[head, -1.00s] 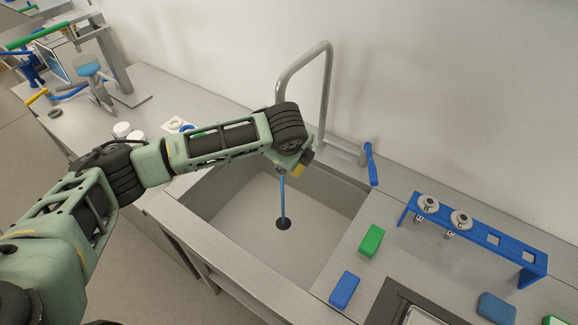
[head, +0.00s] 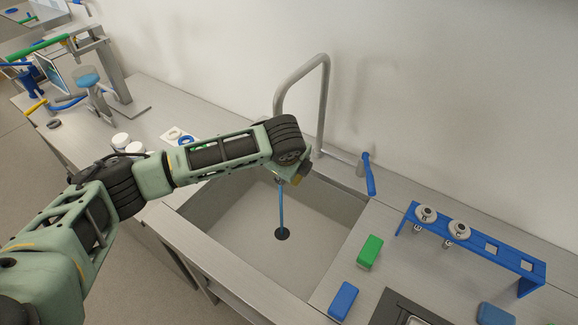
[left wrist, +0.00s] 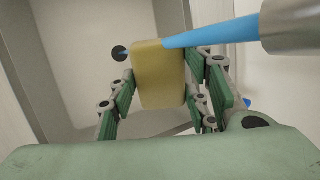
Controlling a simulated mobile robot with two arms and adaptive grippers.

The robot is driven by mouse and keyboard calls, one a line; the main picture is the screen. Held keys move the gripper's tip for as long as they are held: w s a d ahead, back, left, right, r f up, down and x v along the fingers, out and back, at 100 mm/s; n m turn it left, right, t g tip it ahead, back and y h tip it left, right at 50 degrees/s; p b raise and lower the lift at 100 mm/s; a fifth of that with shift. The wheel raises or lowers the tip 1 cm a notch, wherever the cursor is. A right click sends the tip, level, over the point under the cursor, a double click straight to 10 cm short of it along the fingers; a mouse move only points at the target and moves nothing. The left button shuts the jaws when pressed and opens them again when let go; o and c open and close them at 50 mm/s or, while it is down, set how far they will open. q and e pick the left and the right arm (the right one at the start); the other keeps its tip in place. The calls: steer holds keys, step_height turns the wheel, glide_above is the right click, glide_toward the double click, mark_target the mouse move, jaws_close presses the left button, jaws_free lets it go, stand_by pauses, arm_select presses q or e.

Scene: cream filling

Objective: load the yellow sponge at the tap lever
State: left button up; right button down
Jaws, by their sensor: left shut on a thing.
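My left gripper (left wrist: 160,85) is shut on the yellow sponge (left wrist: 158,92), with its fingers on both sides of it. In the head view my left wrist is over the sink, by the tap's spout, and mostly hides the gripper and sponge. A blue water stream (head: 281,207) runs down to the drain. In the left wrist view the stream (left wrist: 210,34) comes from the metal spout (left wrist: 290,25) and meets the sponge's upper edge in the picture. The blue tap lever (head: 369,178) stands right of the spout, apart from the gripper. My right gripper is out of view.
The sink (head: 310,255) is under my left wrist, with its drain (head: 282,234) showing. Green (head: 369,252) and blue (head: 343,300) blocks lie right of it. A blue rack (head: 480,241) holds metal parts. White round items (head: 120,140) and a stand are at left.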

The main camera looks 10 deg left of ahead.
arm_select(q)
steer(key=s+d+p, duration=0.1)
steer(key=s+p, duration=0.2)
steer(key=s, duration=0.4)
steer(key=shift+p, duration=0.4)
steer(key=shift+d, duration=0.1)
steer(key=shift+s+r, duration=0.1)
steer(key=shift+r, duration=0.05)
stand_by(0.9)
steer(key=s+r, duration=0.4)
steer(key=shift+s+d, duration=0.4)
steer(key=shift+d, duration=0.05)
steer(key=shift+f, duration=0.1)
stand_by(0.4)
